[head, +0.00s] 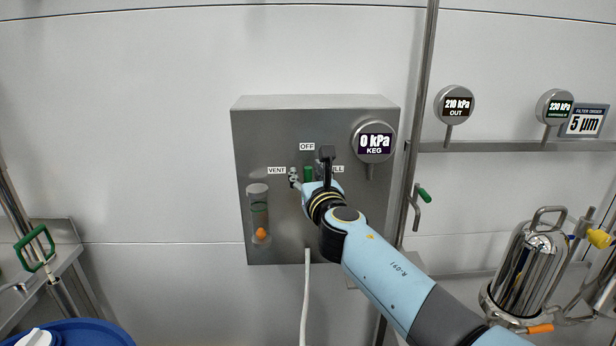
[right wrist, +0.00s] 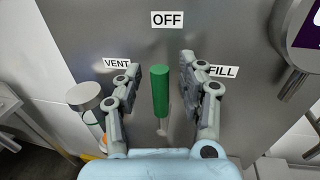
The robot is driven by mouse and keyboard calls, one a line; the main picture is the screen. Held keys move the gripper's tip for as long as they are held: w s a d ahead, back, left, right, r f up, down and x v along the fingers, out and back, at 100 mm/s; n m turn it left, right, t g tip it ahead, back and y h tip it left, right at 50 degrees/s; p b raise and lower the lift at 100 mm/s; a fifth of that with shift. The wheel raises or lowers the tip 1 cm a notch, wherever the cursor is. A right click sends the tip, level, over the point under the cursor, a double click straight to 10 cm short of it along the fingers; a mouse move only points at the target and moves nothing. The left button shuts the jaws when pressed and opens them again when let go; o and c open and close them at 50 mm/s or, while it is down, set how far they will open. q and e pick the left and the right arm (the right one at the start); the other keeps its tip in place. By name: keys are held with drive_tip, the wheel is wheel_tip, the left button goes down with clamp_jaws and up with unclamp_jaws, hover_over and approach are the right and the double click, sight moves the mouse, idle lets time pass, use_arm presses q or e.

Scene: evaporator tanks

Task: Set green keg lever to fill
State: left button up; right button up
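The green keg lever (head: 308,174) stands upright on the grey panel box (head: 370,230), under the OFF label (head: 307,147). In the right wrist view the lever (right wrist: 160,90) points up toward OFF, between the VENT label (right wrist: 117,63) and the FILL label (right wrist: 222,71). My right gripper (right wrist: 157,75) is open, with one finger on each side of the lever and a gap to both. In the head view my right gripper (head: 310,170) is in front of the panel and partly covers the FILL label. My left gripper is not in view.
A keg gauge (head: 374,141) reading 0 kPa sits at the panel's upper right. A sight glass (head: 259,215) with an orange part is at its left. A vertical pipe (head: 420,100) with a green-handled valve (head: 424,195) stands right of the panel.

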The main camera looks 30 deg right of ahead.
clamp_jaws()
drive_tip(key=shift+f, duration=0.2)
idle(0.6)
